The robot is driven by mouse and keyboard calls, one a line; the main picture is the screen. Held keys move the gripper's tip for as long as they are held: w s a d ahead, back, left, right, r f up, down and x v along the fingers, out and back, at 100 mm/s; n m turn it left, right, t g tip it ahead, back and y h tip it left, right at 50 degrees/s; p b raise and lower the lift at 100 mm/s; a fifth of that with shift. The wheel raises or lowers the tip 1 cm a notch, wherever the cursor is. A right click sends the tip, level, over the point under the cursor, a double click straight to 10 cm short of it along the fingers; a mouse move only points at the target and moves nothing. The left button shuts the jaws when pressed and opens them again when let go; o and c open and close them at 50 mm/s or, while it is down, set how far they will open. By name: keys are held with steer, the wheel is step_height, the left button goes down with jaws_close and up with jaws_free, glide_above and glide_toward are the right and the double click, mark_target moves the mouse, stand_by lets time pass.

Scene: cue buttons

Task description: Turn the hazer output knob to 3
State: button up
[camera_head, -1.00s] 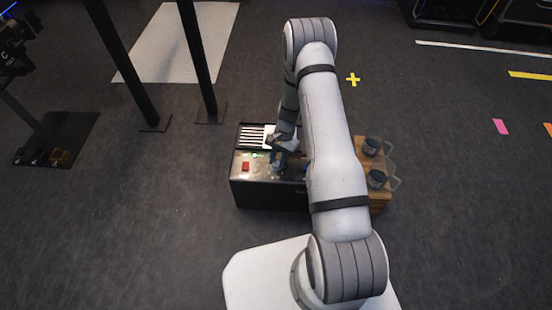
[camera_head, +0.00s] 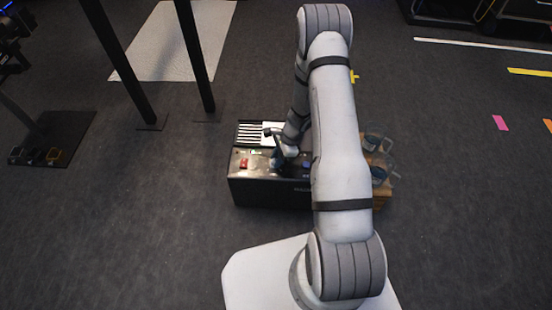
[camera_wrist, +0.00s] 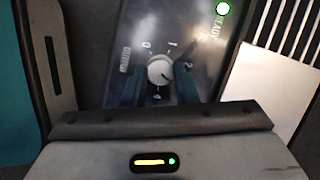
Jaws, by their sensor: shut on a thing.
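The hazer is a black box (camera_head: 262,192) on the floor, with a dark control panel on top. Its output knob (camera_wrist: 160,71) is a small round pale dial in the wrist view, with white marks around it, one of them like a 1. Which mark the knob points at is too small to tell. My gripper (camera_wrist: 158,88) has its two dark blue fingers on either side of the knob, shut on it. In the head view my gripper (camera_head: 276,162) is over the panel, and my wrist and arm hide part of the box and the knob.
A green light (camera_wrist: 222,9) glows beside a READY label. A red switch (camera_head: 244,163) and a slotted vent (camera_head: 251,134) are on the box. Clear mugs (camera_head: 379,172) stand on a wooden crate (camera_head: 383,199) at the right. Black posts (camera_head: 196,60) rise behind left.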

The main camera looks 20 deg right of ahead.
steer(key=shift+w+r, duration=0.1)
steer(key=shift+w, duration=0.15)
stand_by(0.3)
steer(key=o, duration=1)
steer(key=shift+s, duration=0.15)
steer(key=p+v, duration=0.3)
steer(key=v, duration=0.4)
steer(key=shift+r, duration=0.3)
steer(key=shift+d, duration=0.1)
